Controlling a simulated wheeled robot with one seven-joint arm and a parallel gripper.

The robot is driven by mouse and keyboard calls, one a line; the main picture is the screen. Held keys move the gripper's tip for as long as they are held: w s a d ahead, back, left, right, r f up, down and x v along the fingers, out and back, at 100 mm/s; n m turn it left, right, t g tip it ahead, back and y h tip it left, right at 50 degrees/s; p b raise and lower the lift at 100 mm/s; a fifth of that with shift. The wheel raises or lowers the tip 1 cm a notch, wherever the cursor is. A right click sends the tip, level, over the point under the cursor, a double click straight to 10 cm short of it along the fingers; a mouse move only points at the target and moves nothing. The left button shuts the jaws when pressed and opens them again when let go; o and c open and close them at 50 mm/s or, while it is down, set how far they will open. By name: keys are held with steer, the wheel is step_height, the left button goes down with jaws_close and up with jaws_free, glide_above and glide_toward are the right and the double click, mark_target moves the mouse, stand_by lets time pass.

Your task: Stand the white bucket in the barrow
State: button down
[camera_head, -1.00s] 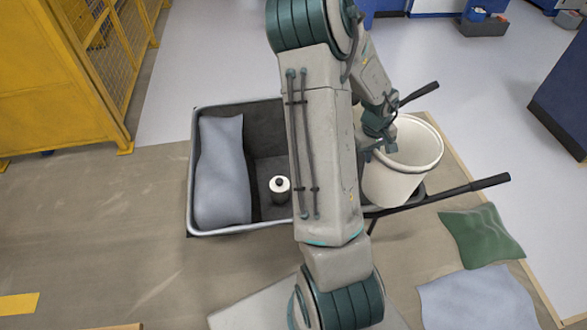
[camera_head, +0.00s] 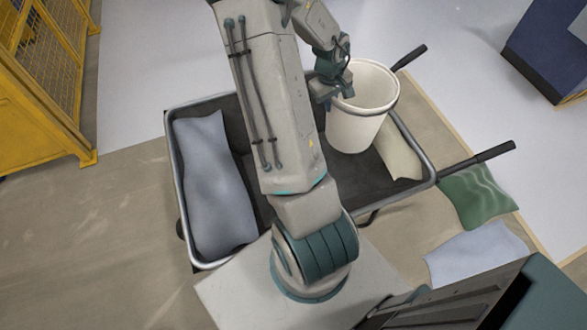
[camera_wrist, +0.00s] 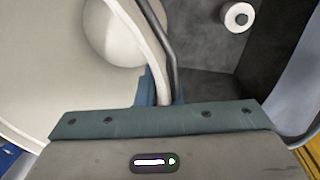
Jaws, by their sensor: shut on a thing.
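The white bucket (camera_head: 358,122) is upright in the head view, held by its left rim. My gripper (camera_head: 334,92) is shut on that rim. The rim (camera_wrist: 150,55) also shows between the fingers in the wrist view (camera_wrist: 162,95). The barrow (camera_head: 432,170) is a dark tray with a grey rim and two handles. The bucket appears over the right part of the tray; I cannot tell whether its base touches the floor of the barrow. My arm hides the middle of the tray.
A blue-grey sack (camera_head: 215,185) lies along the barrow's left side, and a beige sack (camera_head: 398,152) at its right end. A white roll with a dark centre (camera_wrist: 237,17) lies inside. Green (camera_head: 478,195) and pale blue (camera_head: 472,252) sacks lie on the floor at right.

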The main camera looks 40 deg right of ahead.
mark_target(327, 133)
steer(key=f+b, duration=0.2)
steer(key=f, duration=0.2)
steer(key=f+b, duration=0.2)
steer(key=f, duration=0.3)
steer(key=f+b, duration=0.3)
steer(key=f, duration=0.1)
steer(key=shift+s+f, duration=0.25)
steer(key=shift+s, duration=0.05)
steer(key=w+a+f, duration=0.7)
steer(key=w+f, duration=0.2)
steer(key=f, duration=0.2)
steer(key=shift+w, duration=0.15)
steer(key=shift+f, duration=0.2)
steer(key=c, duration=1.9)
jaws_free()
steer(key=shift+a, duration=0.1)
steer(key=o, duration=0.3)
